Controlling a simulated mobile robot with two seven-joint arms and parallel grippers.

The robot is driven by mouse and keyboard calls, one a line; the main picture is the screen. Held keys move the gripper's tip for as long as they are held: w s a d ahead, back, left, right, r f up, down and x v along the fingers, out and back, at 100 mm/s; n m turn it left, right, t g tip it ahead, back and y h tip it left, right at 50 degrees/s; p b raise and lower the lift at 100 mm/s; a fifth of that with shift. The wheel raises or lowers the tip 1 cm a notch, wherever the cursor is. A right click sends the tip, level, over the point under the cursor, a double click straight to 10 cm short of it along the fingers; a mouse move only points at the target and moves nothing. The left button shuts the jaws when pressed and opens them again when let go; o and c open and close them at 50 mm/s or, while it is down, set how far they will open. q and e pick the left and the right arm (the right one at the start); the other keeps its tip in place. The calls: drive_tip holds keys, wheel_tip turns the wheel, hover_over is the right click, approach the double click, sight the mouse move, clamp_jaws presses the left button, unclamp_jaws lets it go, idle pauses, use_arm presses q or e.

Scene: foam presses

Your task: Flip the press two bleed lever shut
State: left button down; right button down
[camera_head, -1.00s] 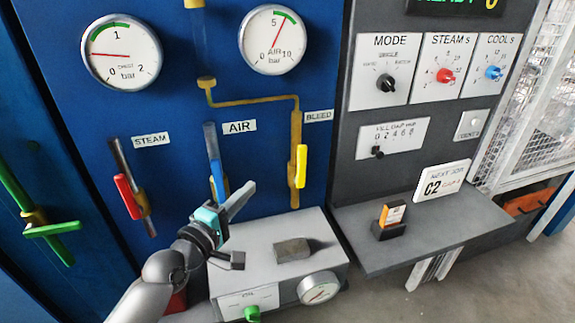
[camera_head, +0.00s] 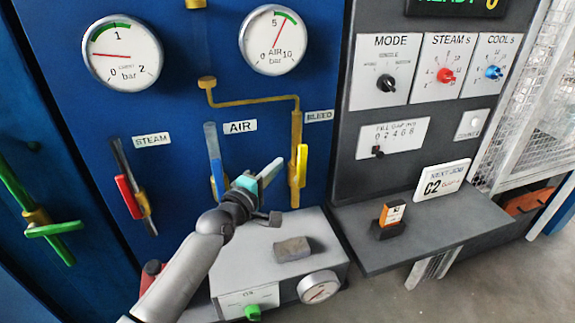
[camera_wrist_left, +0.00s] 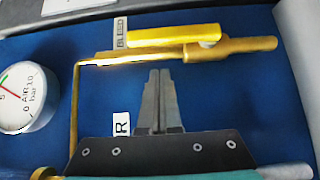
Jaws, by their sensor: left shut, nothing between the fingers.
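The bleed lever (camera_head: 302,166) is yellow and hangs upright, parallel to its brass pipe, under the BLEED label (camera_head: 318,116). In the left wrist view the yellow lever (camera_wrist_left: 172,35) lies lengthwise along the brass valve body (camera_wrist_left: 235,50). My left gripper (camera_head: 273,170) is shut and empty, a little to the left of the lever and apart from it in the head view. In the left wrist view its fingertips (camera_wrist_left: 159,72) are together and point at the lever, with blue panel showing between. My right gripper is not in view.
A red STEAM lever (camera_head: 128,197) and a blue AIR lever (camera_head: 217,173) are to the left. A grey box (camera_head: 245,249) with a small grey block (camera_head: 292,249) stands below my gripper. A shelf (camera_head: 440,232) juts out at right.

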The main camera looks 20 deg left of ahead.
sight(302, 167)
use_arm(q)
drive_tip(key=shift+w+d, duration=0.4)
drive_tip(key=shift+d, duration=0.25)
drive_tip(key=shift+w+d, duration=0.4)
drive_tip(key=shift+d, duration=0.25)
drive_tip(key=shift+w+p, duration=0.1)
drive_tip(key=shift+p, duration=0.2)
